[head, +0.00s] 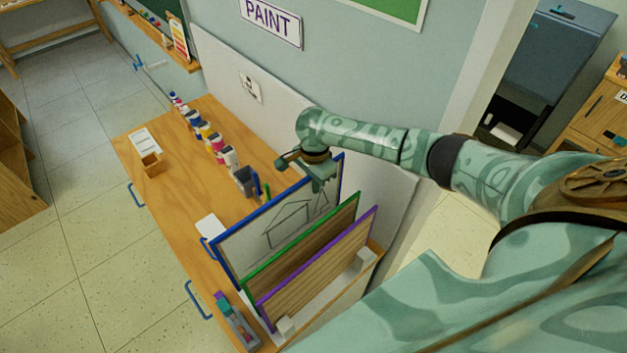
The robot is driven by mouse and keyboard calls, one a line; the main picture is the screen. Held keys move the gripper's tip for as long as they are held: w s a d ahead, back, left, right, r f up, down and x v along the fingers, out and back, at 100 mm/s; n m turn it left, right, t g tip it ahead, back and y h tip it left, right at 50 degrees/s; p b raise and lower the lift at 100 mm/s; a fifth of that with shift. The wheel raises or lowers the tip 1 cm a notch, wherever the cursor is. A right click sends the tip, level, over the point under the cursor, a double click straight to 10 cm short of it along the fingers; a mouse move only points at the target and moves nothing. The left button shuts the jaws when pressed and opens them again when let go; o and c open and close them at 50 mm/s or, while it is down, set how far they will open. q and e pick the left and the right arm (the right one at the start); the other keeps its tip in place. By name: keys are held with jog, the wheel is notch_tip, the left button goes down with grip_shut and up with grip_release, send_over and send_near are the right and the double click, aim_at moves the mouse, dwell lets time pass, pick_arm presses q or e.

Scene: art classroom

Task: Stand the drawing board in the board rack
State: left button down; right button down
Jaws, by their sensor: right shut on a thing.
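The drawing board (270,231) has a blue frame and a pencil drawing of a house. It stands on edge, nearly upright, at the right end of the wooden counter. My right gripper (321,179) is shut on its upper edge near the right corner. The pale board rack (284,326) holds a green-framed board (318,232) and a purple-framed board (325,262), side by side. The blue-framed board is parallel to them, just left of the green one. I cannot tell whether its lower edge sits in the rack. My left gripper is not in view.
The wooden counter (185,190) carries a row of paint bottles (217,148), a dark cup (244,181), a small wooden box (153,163) and a grey tray (238,325) at the front. A wall stands behind. The floor at left is clear.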

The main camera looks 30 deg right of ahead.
aim_at(314, 206)
jog(key=shift+f+b, duration=2.55)
jog(key=shift+f, duration=0.4)
jog(key=shift+f+b, duration=0.7)
jog(key=shift+f, duration=1.65)
jog(key=c, duration=1.1)
grip_release()
